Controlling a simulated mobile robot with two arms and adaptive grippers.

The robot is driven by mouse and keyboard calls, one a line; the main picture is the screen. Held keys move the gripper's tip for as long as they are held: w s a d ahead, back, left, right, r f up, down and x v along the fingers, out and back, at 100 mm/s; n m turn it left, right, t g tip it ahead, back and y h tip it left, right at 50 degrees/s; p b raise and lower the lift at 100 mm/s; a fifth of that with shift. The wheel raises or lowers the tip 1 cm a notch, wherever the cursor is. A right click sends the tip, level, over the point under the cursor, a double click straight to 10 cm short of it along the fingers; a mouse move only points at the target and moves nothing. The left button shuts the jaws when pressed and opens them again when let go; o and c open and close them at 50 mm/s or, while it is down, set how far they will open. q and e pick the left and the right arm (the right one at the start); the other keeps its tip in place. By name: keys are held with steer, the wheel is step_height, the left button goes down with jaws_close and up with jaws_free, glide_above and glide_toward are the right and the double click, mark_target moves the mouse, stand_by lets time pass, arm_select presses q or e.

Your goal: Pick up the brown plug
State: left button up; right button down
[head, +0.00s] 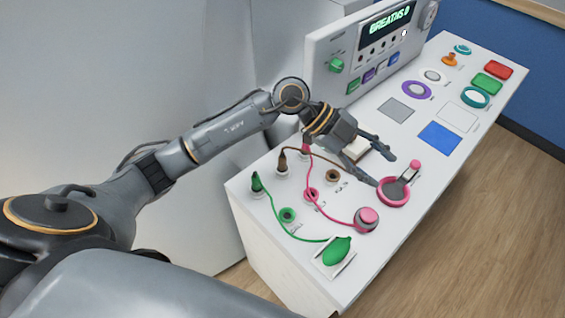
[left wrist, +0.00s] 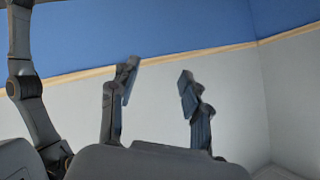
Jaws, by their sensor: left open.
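A small brown plug-like piece (head: 282,166) stands upright on the left part of the white console (head: 270,238), between a green one and a pink one. A brown cord leaves its top and runs right, toward my left gripper (head: 382,168). The cord's far end is hard to make out behind the gripper. A whitish block with a brown edge (head: 355,151) is partly hidden by the fingers. My left gripper is open and empty above the console, near the pink ring. In the left wrist view its fingers (left wrist: 158,82) stand apart with only wall behind. My right gripper is not in view.
A brown socket (head: 333,176), pink socket (head: 311,194) and green socket (head: 288,215) are near the cords. A pink knob (head: 367,219), green plug (head: 337,250) and pink ring with a lever (head: 393,192) stand in front. A display panel (head: 360,55) rises at the back.

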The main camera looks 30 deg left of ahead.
arm_select(q)
steer(key=w+a+f+n+y, duration=0.2)
steer(key=a+f+y, duration=0.3)
steer(key=a, duration=0.4)
step_height(320, 180, up, 2)
steer(key=n+g+y, duration=0.1)
steer(key=n+y, duration=0.3)
steer(key=y, duration=0.3)
glide_above(284, 157)
steer(key=f, duration=0.2)
steer(key=f+p, duration=0.1)
steer(key=f, duration=0.2)
steer(key=f+p, duration=0.1)
steer(key=f, duration=0.1)
steer(key=shift+a+f, duration=0.4)
steer(key=shift+d+f+p, duration=0.1)
steer(key=shift+f+p, duration=0.35)
steer(key=shift+f, duration=0.05)
step_height(284, 157, down, 4)
steer(key=shift+w+d+r+p, duration=0.1)
steer(key=shift+d+r+p, duration=0.05)
steer(key=shift+p, duration=0.7)
steer(key=shift+f, duration=0.45)
jaws_close()
